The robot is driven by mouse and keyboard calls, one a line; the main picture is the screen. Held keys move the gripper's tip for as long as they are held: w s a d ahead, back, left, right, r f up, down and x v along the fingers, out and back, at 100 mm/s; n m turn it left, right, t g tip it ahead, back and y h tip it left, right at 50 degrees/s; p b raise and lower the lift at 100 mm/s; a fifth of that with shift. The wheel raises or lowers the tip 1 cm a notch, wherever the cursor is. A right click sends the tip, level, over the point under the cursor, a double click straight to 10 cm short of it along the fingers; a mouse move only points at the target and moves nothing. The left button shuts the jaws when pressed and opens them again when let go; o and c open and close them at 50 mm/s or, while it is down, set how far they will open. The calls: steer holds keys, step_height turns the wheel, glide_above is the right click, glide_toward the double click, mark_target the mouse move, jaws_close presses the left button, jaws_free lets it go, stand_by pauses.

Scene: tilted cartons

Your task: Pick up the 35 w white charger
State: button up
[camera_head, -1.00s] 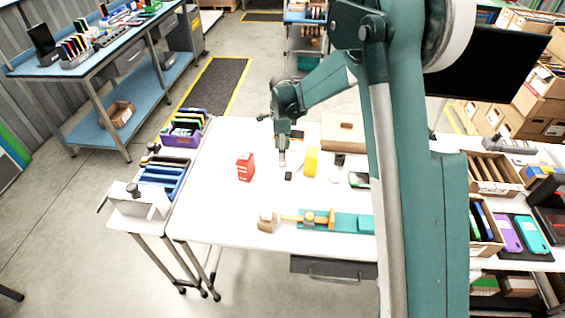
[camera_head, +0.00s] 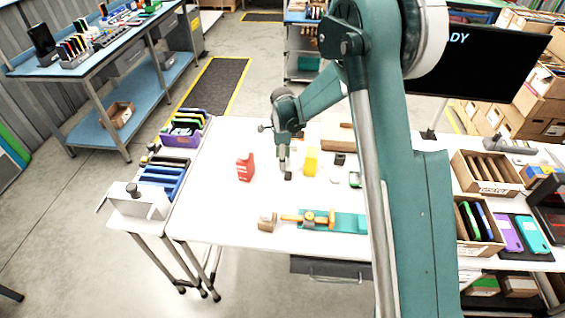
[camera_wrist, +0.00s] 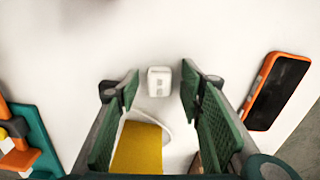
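The white charger (camera_wrist: 159,81) is a small, rounded white block on the white table in the wrist view. It shows in the gap between the two fingertips of my gripper (camera_wrist: 160,84), with clear space on both sides. My gripper is open and empty, its green padded fingers spread apart. A white cable curves close below the charger. In the head view my gripper (camera_head: 284,170) points down at the table between the red holder and the yellow box. I cannot make out the charger there. The label on it is too small to read.
A yellow box (camera_wrist: 138,148) stands just below the charger in the wrist view. An orange-edged phone (camera_wrist: 276,90) lies to the right. A teal fixture (camera_wrist: 38,140) is at left. In the head view a red holder (camera_head: 245,167) stands left of my gripper.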

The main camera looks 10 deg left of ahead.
steer(key=shift+f, duration=0.15)
stand_by(0.4)
steer(key=c, duration=1)
steer(key=shift+r, duration=5.05)
